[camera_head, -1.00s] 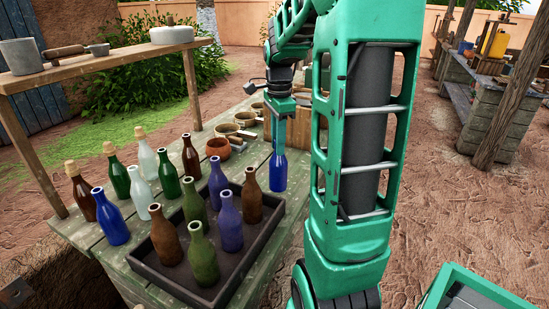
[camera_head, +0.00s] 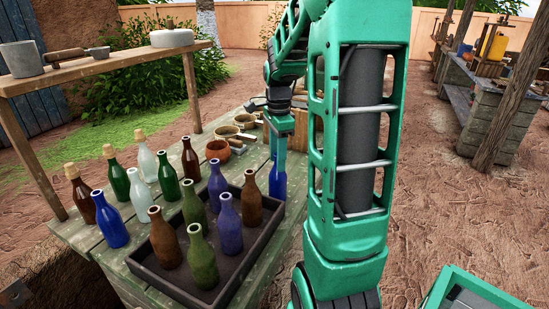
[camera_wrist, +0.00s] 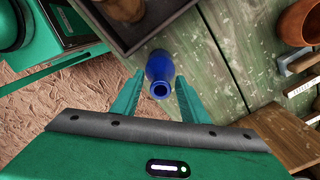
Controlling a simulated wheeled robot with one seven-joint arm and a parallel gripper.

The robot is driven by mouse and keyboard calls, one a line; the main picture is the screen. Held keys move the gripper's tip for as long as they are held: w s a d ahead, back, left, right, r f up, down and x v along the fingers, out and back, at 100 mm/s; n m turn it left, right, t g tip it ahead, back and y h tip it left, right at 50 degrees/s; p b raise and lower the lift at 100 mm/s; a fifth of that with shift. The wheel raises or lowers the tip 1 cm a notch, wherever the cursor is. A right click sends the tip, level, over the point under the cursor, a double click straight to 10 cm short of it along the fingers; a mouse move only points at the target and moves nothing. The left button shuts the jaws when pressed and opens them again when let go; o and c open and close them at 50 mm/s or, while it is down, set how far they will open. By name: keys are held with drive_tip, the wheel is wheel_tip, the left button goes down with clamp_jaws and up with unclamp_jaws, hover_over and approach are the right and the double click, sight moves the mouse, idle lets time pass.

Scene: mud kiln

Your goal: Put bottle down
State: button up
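A blue bottle (camera_head: 278,180) is upright at the right edge of the wooden table (camera_head: 90,238), to the right of the dark tray. My gripper (camera_head: 279,158) points down from above with its fingers at the bottle's upper part. In the wrist view the blue bottle (camera_wrist: 160,74) lies between the two fingertips of my gripper (camera_wrist: 160,80), its open mouth facing the camera. The fingers appear closed on its body. I cannot tell whether its base touches the table; my arm partly hides its right side.
A dark tray (camera_head: 255,246) holds several green, brown and blue bottles. More bottles stand left of and behind it. Several clay bowls (camera_head: 218,150) and cups (camera_head: 228,132) sit at the back. A raised shelf (camera_head: 110,62) crosses the left.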

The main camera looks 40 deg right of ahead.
drive_tip(key=shift+r, duration=0.1)
wheel_tip(320, 180, up, 12)
drive_tip(key=s+a+f+n, duration=0.6)
drive_tip(key=s+n, duration=0.2)
drive_tip(key=s, duration=0.2)
drive_tip(key=s+a+f+n, duration=0.6)
drive_tip(key=s+n, duration=0.2)
drive_tip(key=s, duration=0.2)
drive_tip(key=shift+s+a+n, duration=0.25)
drive_tip(key=shift+a+n, duration=0.15)
